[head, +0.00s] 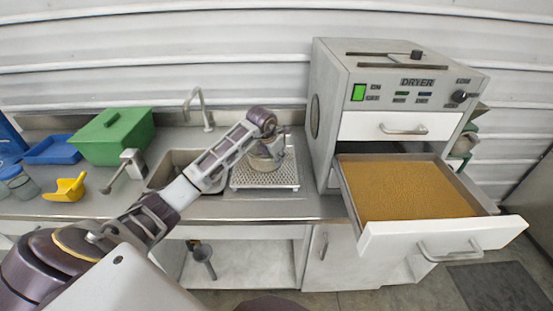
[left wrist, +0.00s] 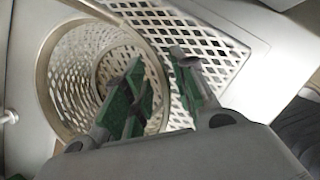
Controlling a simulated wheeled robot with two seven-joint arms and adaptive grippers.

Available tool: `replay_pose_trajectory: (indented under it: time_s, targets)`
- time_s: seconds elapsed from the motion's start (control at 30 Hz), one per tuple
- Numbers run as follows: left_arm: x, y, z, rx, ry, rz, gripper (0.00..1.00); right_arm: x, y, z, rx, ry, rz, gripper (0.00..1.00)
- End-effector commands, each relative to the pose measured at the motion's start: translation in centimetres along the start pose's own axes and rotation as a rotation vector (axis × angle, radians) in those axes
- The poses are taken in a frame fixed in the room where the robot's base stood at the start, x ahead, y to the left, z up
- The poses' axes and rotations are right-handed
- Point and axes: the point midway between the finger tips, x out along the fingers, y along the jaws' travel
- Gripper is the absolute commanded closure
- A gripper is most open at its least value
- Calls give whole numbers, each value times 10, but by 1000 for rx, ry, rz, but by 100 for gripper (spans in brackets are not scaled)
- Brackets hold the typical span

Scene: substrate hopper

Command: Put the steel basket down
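The steel basket (head: 266,158) is a round perforated metal basket. It appears to stand upright on the perforated metal tray (head: 262,182) right of the sink in the head view. In the left wrist view the basket (left wrist: 62,85) is seen from above, with the tray (left wrist: 225,45) beside it. My left gripper (left wrist: 165,75) straddles the basket's rim, one green-padded finger over its inside and the other outside. A gap shows between the fingers, so it looks open. In the head view my left arm partly hides the basket. My right gripper is not in view.
A sink (head: 172,165) lies left of the tray. A green box (head: 112,136), a blue tray (head: 50,150) and a yellow scoop (head: 67,188) are further left. The dryer (head: 385,75) stands right, its lower drawer (head: 445,240) open and full of tan grains.

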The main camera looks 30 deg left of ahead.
Motion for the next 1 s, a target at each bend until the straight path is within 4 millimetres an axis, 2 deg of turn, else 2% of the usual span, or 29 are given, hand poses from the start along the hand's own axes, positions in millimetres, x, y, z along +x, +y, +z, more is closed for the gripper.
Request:
replay_pose_trajectory:
  time_s: [0.7,1.0]
  targets:
    - [-97,0,0,0,-1,2,73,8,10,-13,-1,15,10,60]
    - [-113,0,0,1,1,1,73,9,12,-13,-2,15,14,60]
